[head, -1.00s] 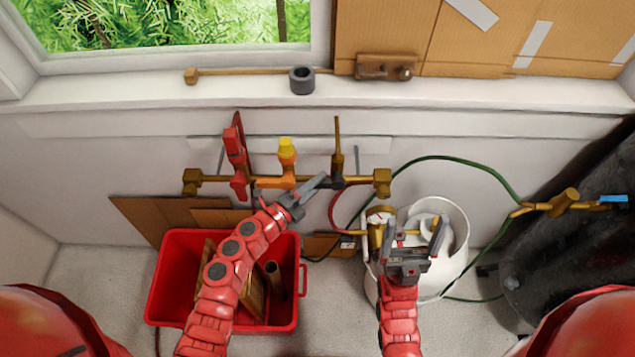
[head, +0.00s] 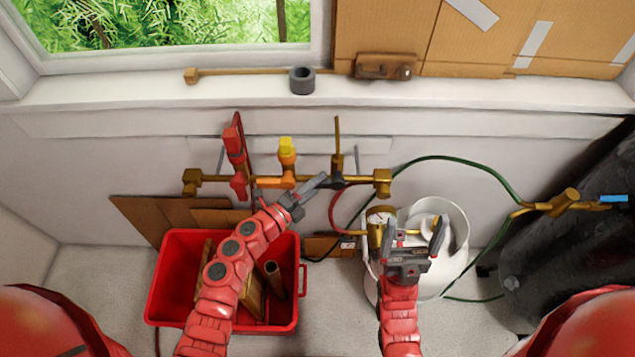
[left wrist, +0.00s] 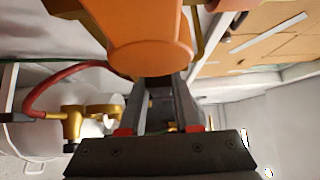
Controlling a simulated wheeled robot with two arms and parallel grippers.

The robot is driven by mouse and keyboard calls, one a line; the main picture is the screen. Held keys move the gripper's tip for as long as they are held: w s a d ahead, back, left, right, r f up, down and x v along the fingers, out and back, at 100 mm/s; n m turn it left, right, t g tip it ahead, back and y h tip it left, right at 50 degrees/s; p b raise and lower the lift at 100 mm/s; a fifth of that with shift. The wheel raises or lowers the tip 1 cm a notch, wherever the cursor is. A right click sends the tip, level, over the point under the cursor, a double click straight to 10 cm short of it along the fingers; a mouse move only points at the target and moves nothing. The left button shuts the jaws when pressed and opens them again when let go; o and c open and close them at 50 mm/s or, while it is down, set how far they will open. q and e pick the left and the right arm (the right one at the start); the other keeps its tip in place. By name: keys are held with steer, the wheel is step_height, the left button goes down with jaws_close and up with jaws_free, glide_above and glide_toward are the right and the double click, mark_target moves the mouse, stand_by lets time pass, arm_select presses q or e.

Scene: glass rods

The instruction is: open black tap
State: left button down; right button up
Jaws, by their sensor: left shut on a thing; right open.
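The black tap (head: 337,181) sits at the right part of a brass pipe (head: 362,180) on the wall, below an upright brass stem. My left gripper (head: 319,183) reaches to it from the lower left, with its fingers shut at its left side. The fingertips partly hide the tap. In the left wrist view the fingers (left wrist: 160,108) run up behind a large orange tap part (left wrist: 150,45), and what they grip is hidden there. My right gripper (head: 415,243) is open and empty in front of the white gas cylinder (head: 460,228).
A red tap (head: 235,150) and an orange tap (head: 286,165) with a yellow top are left of the black one. A red crate (head: 172,300) stands below. A green hose (head: 440,158) arcs rightward towards a dark tank (head: 570,250).

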arm_select(q)
steer(key=shift+f, duration=0.15)
steer(key=f+n+t+b, duration=0.1)
steer(key=b, duration=0.3)
steer(key=n+t+h+b, duration=0.1)
steer(key=b, duration=0.3)
steer(key=f+n+t+b, duration=0.1)
steer(key=n+b, duration=0.1)
steer(key=b, duration=0.2)
steer(key=shift+d+f+h, duration=0.25)
steer(key=shift+f+h, duration=0.05)
steer(key=shift+b, duration=0.35)
steer(key=shift+r+n, duration=0.2)
steer(key=shift+n, duration=0.1)
steer(key=c, duration=0.6)
jaws_free()
steer(key=shift+s, duration=0.1)
